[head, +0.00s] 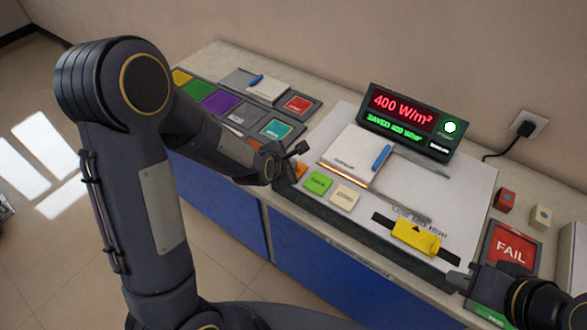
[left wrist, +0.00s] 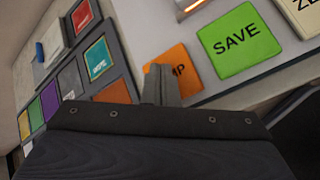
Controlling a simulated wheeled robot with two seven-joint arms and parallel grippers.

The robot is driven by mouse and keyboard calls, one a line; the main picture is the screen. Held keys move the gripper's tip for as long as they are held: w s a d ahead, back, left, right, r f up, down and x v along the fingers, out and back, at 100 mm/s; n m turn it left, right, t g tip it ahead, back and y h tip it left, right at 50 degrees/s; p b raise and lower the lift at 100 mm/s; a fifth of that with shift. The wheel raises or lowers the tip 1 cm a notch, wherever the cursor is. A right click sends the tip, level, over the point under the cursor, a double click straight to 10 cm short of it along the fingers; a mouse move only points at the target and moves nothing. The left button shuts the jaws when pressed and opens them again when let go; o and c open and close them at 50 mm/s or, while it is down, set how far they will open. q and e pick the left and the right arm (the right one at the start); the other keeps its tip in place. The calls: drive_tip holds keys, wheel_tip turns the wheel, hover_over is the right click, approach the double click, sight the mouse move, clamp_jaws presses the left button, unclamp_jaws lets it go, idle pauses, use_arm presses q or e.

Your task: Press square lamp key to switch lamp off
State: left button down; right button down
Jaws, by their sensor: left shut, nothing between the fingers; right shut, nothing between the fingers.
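The square lamp key is an orange key (left wrist: 178,62) lettered with a visible "MP", in the left wrist view. My left gripper (left wrist: 160,84) is shut, with its fingertips over the key's lower left part and hiding some of its letters. I cannot tell whether they touch it. In the head view only a small orange part of the key (head: 300,170) shows beside my left gripper (head: 297,152). The lamp unit (head: 345,160) has an orange-lit strip (head: 343,175) along its front edge. My right gripper (head: 462,280) is shut at the lower right, near the panel's front corner.
A green SAVE key (head: 317,182) and a cream key (head: 345,197) sit beside the lamp key. A display (head: 410,122) reads 400 W/m². A yellow slider (head: 416,236) lies further right. A board of coloured keys (head: 222,102) lies left, and a red FAIL plate (head: 508,248) right.

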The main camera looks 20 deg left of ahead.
use_arm(q)
drive_tip(key=shift+f+b, duration=0.3)
drive_tip(key=shift+r, duration=0.1)
idle(0.3)
drive_tip(key=shift+r+p, duration=0.6)
drive_tip(key=shift+r, duration=0.25)
wheel_tip(320, 180, up, 6)
drive_tip(key=p, duration=0.4)
idle(0.3)
